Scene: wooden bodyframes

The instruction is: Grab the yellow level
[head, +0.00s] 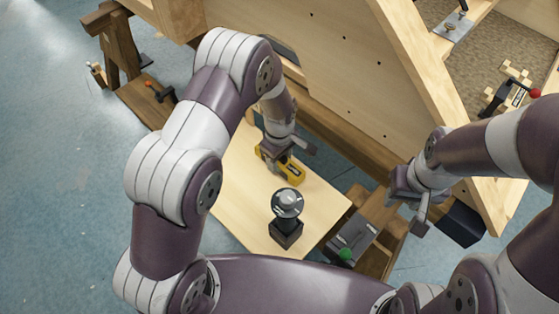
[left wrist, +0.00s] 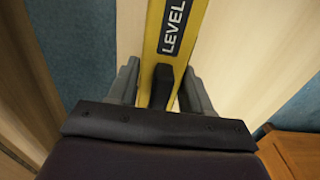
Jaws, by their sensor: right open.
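The yellow level (head: 291,172) lies on the light wooden board, partly hidden by my left gripper (head: 282,148). In the left wrist view the level (left wrist: 170,55), with its "LEVEL" label, runs between the two fingers of my left gripper (left wrist: 160,90). A finger stands close on each side of the level. I cannot tell whether they press on it. My right gripper (head: 408,208) is open and empty, to the right of the board and apart from the level.
A black device with a round silver top (head: 287,206) stands on the board (head: 240,200) near the level. A large wooden frame (head: 330,50) rises behind. A grey clamp with a green knob (head: 350,240) is at the right. A wooden trestle (head: 115,45) stands at the upper left.

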